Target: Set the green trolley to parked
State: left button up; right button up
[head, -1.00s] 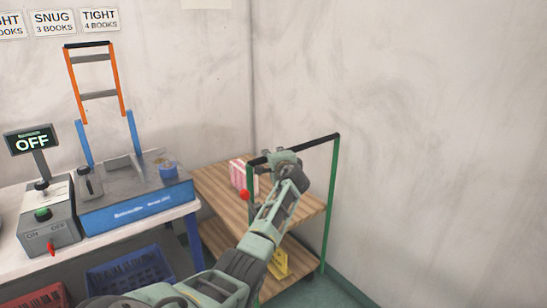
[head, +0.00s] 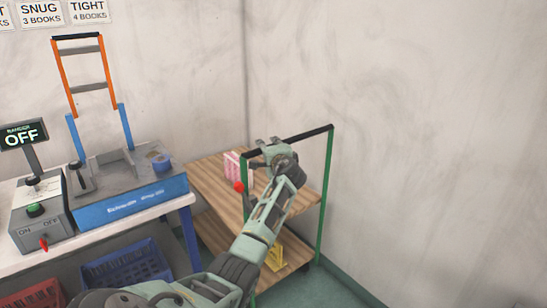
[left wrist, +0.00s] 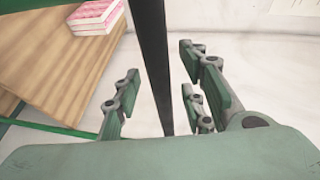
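The green trolley has wooden shelves (head: 215,187), green posts (head: 327,180) and a black push handle (head: 308,134). It stands in the corner, right of the work table. A red knob (head: 239,187) shows at its near side. My left gripper (head: 268,150) is at the left part of the handle. In the left wrist view the black handle (left wrist: 153,50) runs between the fingers of my left gripper (left wrist: 155,100), with gaps visible on both sides, so the gripper is open around it. My arm hides part of the trolley. My right gripper is not in view.
A pink-and-white stack (head: 238,167) lies on the upper shelf and a yellow object (head: 276,256) on the lower one. The blue machine (head: 130,203) and control box (head: 40,215) stand on the table at left. Walls (head: 430,130) close in behind and right of the trolley.

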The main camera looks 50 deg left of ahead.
pick_arm(q)
jog(key=v, duration=0.9)
jog(key=shift+s+d, duration=0.15)
jog(key=shift+s, duration=0.05)
